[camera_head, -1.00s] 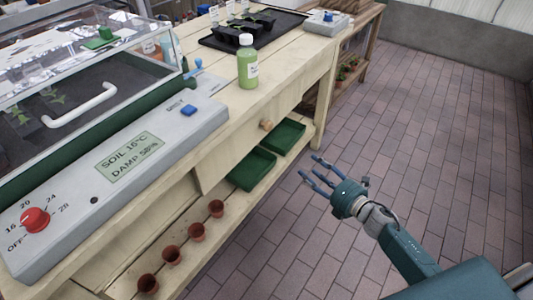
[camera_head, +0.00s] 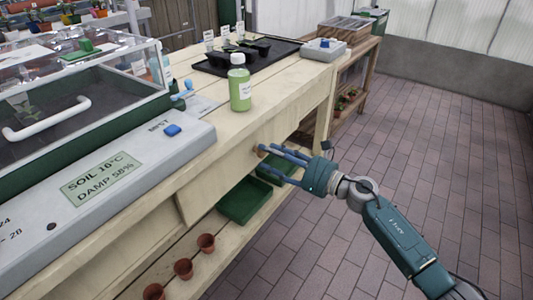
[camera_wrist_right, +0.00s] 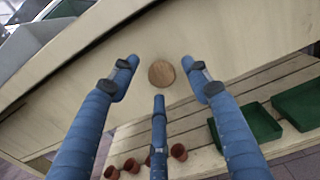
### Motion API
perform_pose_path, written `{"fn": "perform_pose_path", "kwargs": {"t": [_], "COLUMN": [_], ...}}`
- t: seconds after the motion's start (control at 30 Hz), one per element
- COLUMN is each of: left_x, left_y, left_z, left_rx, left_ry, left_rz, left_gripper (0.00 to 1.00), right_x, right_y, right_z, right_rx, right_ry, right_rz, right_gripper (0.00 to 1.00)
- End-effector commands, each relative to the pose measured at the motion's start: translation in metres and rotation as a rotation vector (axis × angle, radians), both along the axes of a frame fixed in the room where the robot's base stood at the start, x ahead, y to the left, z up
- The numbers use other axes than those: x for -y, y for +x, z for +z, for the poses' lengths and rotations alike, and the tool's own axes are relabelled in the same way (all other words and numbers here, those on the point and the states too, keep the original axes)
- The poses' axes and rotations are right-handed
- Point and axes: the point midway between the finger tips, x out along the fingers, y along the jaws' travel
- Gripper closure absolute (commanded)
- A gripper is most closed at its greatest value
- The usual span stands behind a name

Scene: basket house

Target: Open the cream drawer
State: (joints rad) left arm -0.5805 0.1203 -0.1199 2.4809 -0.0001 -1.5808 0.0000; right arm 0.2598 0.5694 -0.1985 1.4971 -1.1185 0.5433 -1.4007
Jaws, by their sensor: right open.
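The cream drawer (camera_head: 222,182) is set in the front of the wooden bench, and its front looks flush with the bench. Its round wooden knob (camera_head: 261,149) is partly hidden by my fingers in the head view. In the right wrist view the knob (camera_wrist_right: 161,73) shows whole, between and beyond my fingertips. My right gripper (camera_head: 270,160) is open in front of the drawer. In the right wrist view its blue fingers (camera_wrist_right: 160,85) are spread around the knob's outline with gaps on each side; I cannot tell how near they are in depth. My left gripper is not in view.
Green trays (camera_head: 244,200) and several terracotta pots (camera_head: 183,268) sit on the shelf below the drawer. A green bottle (camera_head: 240,90) stands on the bench top near the front edge. A grey control panel (camera_head: 130,185) is at left. The brick floor (camera_head: 440,170) at right is clear.

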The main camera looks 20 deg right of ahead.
Motion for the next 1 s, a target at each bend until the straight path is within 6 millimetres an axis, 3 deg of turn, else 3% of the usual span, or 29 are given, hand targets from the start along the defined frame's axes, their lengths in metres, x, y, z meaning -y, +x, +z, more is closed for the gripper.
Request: {"fn": "perform_pose_path", "kwargs": {"t": [0.2,0.47,0.73,1.0], "left_x": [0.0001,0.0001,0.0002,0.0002], "left_y": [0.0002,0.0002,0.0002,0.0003], "left_z": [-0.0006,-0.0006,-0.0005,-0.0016], "left_rx": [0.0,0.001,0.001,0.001], "left_ry": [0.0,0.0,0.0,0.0], "left_rz": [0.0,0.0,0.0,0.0], "left_gripper": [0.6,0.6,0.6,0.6], "right_x": [-0.0104,-0.0112,-0.0109,-0.0079], "right_y": [0.014,0.0148,0.0147,0.012], "right_z": [-0.0003,-0.0006,-0.0001,0.0005], "right_rx": [-0.001,-0.001,-0.001,0.001], "right_ry": [0.001,0.0,0.001,0.001], "right_rz": [-0.001,-0.001,-0.002,-0.003], "right_gripper": [0.52,0.52,1.0,1.0]}}
